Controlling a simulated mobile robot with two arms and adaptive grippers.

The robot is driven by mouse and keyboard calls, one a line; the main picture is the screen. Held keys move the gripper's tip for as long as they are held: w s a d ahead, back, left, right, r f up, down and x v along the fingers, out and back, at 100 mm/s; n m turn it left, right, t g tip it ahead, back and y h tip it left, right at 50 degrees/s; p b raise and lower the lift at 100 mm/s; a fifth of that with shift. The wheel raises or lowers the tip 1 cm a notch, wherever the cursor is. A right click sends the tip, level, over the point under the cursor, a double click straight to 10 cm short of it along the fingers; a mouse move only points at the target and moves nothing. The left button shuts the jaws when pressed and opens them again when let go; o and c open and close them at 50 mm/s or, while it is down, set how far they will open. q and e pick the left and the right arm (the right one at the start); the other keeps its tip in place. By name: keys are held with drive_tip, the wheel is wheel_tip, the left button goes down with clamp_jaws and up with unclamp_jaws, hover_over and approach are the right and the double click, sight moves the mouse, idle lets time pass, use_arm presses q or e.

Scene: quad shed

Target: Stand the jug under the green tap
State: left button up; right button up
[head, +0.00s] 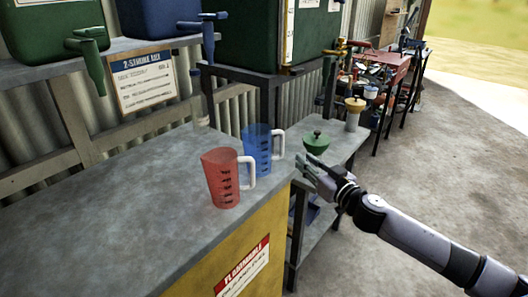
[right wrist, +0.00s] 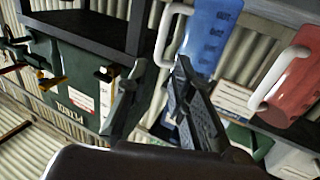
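A red measuring jug (head: 223,178) and a blue measuring jug (head: 258,150) stand upright on the grey counter, white handles facing right. Both also show in the right wrist view, the blue jug (right wrist: 209,35) and the red jug (right wrist: 298,85). A green tap (head: 91,55) hangs from the green container (head: 50,25) at the upper left, over the raised shelf. A blue tap (head: 206,35) is to its right. My right gripper (head: 305,168) is right of the blue jug, open and empty; in the wrist view its fingers (right wrist: 161,67) are apart, near the blue jug's handle. My left gripper is not in view.
The grey counter (head: 95,215) is clear to the left of the jugs. A clear bottle (head: 199,112) stands at its back. A green funnel (head: 316,143) and a brass-coloured funnel (head: 354,106) are on the lower bench at right. A cluttered red table is beyond.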

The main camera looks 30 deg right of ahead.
sight(283, 143)
drive_tip(key=w+p, duration=0.1)
drive_tip(key=w, duration=0.3)
drive_tip(key=w+p, duration=0.1)
drive_tip(key=w, duration=0.3)
drive_tip(key=shift+w+a+r, duration=0.1)
drive_tip(key=shift+w+r, duration=0.1)
drive_tip(key=shift+w, duration=0.15)
drive_tip(key=w+p, duration=0.1)
drive_tip(key=w, duration=0.3)
drive_tip(key=shift+w+a+f, duration=0.1)
drive_tip(key=shift+w, duration=0.05)
drive_tip(key=shift+c, duration=0.4)
clamp_jaws()
